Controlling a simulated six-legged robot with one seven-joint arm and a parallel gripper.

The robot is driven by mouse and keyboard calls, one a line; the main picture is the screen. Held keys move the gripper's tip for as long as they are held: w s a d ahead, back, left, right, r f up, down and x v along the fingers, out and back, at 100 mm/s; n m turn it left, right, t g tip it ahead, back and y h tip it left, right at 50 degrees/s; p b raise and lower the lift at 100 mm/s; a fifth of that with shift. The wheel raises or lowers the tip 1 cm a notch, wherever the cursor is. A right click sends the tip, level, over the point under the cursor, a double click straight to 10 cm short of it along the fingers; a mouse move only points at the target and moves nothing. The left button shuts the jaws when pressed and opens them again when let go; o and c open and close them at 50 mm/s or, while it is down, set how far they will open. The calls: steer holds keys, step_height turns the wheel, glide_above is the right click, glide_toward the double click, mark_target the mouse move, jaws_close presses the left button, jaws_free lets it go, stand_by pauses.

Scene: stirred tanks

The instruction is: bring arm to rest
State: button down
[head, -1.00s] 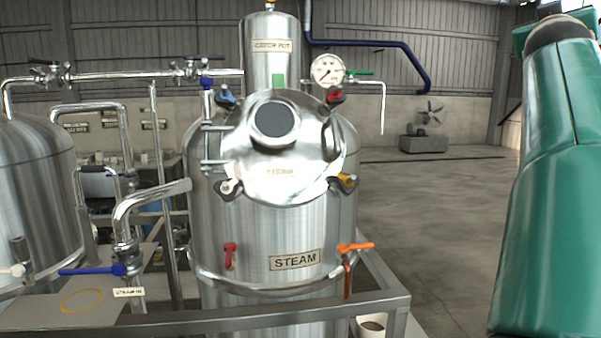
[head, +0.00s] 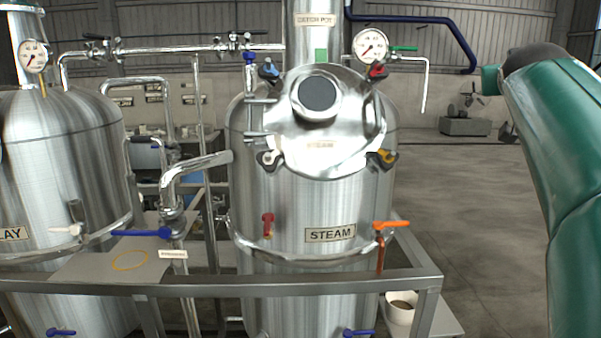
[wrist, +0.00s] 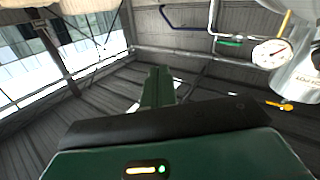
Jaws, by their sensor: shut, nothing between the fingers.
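My arm's green link (head: 560,150) stands raised at the right edge of the head view, apart from the tanks. My gripper (wrist: 158,82) shows in the wrist view as narrow green fingers beyond a dark block. The fingers are together with nothing between them. They stand against the corrugated wall and roof and touch nothing. The gripper is not visible in the head view.
The steel STEAM tank (head: 310,210) stands ahead behind a metal frame rail (head: 250,287). Another tank (head: 60,170) is at left. A pressure gauge (head: 370,46) and pipes rise behind. A white bucket (head: 400,312) sits low right. Open floor (head: 490,220) lies right of the tank.

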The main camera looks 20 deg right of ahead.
steer(key=w+a+f+n+g+y, duration=0.15)
steer(key=a+f+y, duration=0.25)
steer(key=a+f, duration=0.75)
steer(key=w+a+f+n+y, duration=0.1)
steer(key=a+f+n+y, duration=0.3)
steer(key=a+f, duration=0.75)
steer(key=s+a+f+n+g+y, duration=0.1)
steer(key=s+a+f+g+y, duration=0.1)
steer(key=s+a+f, duration=0.4)
steer(key=s+a+f+n+g+y, duration=0.1)
steer(key=s+a+f+g+y, duration=0.1)
steer(key=s+a+f, duration=0.4)
steer(key=a+f+y, duration=0.1)
steer(key=a+f, duration=0.4)
steer(key=f, duration=0.2)
steer(key=shift+f, duration=0.35)
